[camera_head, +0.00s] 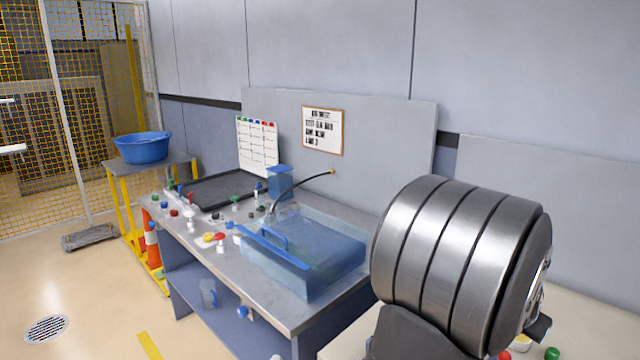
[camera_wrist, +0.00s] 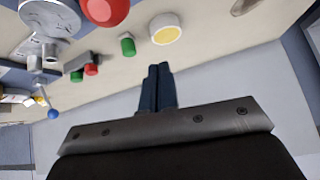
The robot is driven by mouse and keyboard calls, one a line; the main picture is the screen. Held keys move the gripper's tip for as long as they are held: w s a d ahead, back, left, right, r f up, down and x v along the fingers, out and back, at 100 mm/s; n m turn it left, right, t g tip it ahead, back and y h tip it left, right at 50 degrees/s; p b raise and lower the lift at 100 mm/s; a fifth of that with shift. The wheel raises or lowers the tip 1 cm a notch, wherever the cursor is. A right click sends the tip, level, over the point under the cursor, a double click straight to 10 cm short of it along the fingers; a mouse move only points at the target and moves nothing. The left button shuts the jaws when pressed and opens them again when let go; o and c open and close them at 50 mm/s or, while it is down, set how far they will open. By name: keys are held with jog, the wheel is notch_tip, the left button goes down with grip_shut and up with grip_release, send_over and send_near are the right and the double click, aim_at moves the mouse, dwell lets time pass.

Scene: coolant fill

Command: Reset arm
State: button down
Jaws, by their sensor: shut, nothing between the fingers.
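My gripper (camera_wrist: 158,72) shows in the wrist view as two dark blue fingers, side by side and touching. They are shut with nothing between them. The fingers show against a pale surface, apart from the coloured buttons beyond them. I cannot make out the gripper in the head view. There, a large ribbed metal body fills the lower right; I cannot tell whether it is part of my arm.
A bench (camera_head: 285,308) holds a clear blue tank (camera_head: 335,262), a black tray (camera_head: 225,187) and small coloured parts. A blue basin (camera_head: 143,147) stands on a yellow-legged stand. The wrist view shows red (camera_wrist: 105,10), green (camera_wrist: 127,45) and yellow (camera_wrist: 166,34) buttons.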

jog(key=shift+s+a, duration=0.1)
jog(key=s+a+r+t+h, duration=0.3)
jog(key=s+a+r, duration=0.1)
jog(key=s+a, duration=0.5)
jog(key=w+d+f+g+y, duration=0.2)
jog(key=w+d+g+y, duration=0.2)
jog(key=w+d, duration=0.8)
jog(key=shift+w+d+f, duration=0.15)
jog(key=shift+d+f, duration=0.25)
jog(key=shift+d, duration=0.2)
dwell(1.1)
